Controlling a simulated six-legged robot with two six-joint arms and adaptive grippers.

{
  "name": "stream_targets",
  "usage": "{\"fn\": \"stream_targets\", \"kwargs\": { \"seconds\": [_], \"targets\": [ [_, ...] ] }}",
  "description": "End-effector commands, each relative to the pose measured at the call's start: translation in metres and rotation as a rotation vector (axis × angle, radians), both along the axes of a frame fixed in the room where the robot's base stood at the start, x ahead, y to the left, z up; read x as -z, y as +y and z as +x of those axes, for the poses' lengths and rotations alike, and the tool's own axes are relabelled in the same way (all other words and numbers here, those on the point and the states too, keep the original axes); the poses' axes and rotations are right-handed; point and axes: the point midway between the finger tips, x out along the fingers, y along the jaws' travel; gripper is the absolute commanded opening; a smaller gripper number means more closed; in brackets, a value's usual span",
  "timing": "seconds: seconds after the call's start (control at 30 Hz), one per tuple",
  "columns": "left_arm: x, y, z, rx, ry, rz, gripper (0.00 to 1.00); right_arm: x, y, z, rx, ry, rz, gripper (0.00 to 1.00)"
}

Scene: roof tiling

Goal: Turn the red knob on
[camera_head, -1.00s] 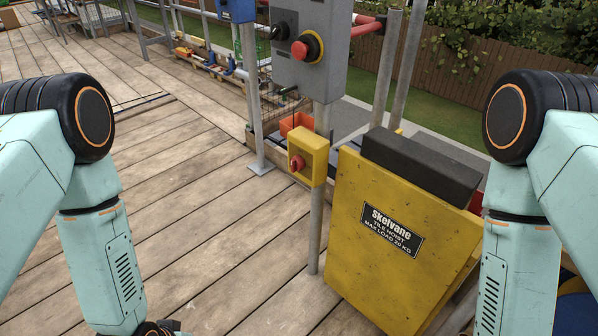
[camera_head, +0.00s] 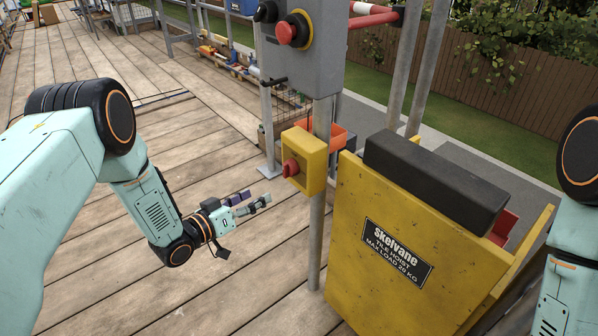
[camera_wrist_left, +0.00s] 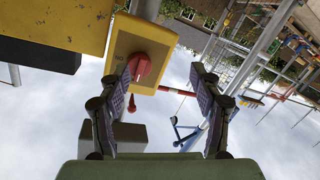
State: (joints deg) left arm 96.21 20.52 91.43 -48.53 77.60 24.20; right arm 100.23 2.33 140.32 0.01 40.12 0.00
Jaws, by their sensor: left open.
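The red knob (camera_head: 290,168) sits on the face of a small yellow box (camera_head: 313,160) fixed to a grey post. In the left wrist view the knob (camera_wrist_left: 139,68) shows on the yellow box (camera_wrist_left: 157,42), up and left of the middle, near the left finger. My left gripper (camera_head: 255,200) is open and empty, just left of and below the knob, apart from it in the head view. It also shows in the left wrist view (camera_wrist_left: 160,85). My right gripper is out of view; only part of my right arm shows.
A grey control box (camera_head: 325,55) with a red mushroom button (camera_head: 287,33) and a black switch hangs above the yellow box. A yellow tile hoist panel (camera_head: 390,240) with a black pad (camera_head: 434,179) stands at right.

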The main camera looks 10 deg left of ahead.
Motion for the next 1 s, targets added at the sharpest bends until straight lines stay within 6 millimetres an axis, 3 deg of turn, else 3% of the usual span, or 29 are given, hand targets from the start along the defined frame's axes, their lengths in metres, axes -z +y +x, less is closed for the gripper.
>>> {"fn": "stream_targets", "kwargs": {
  "seconds": [0.1,0.23,0.8,1.0],
  "targets": [
    [-0.022,-0.009,0.009,0.058,-0.068,-0.062,0.64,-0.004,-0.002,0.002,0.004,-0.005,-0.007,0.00],
    [-0.034,-0.019,0.009,0.092,-0.090,-0.131,0.64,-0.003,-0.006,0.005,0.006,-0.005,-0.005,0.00],
    [-0.033,-0.056,0.066,0.087,-0.082,-0.139,0.64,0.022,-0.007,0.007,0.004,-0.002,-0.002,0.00],
    [-0.035,-0.060,0.072,0.086,-0.083,-0.141,0.64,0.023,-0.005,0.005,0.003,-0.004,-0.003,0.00]
  ]
}}
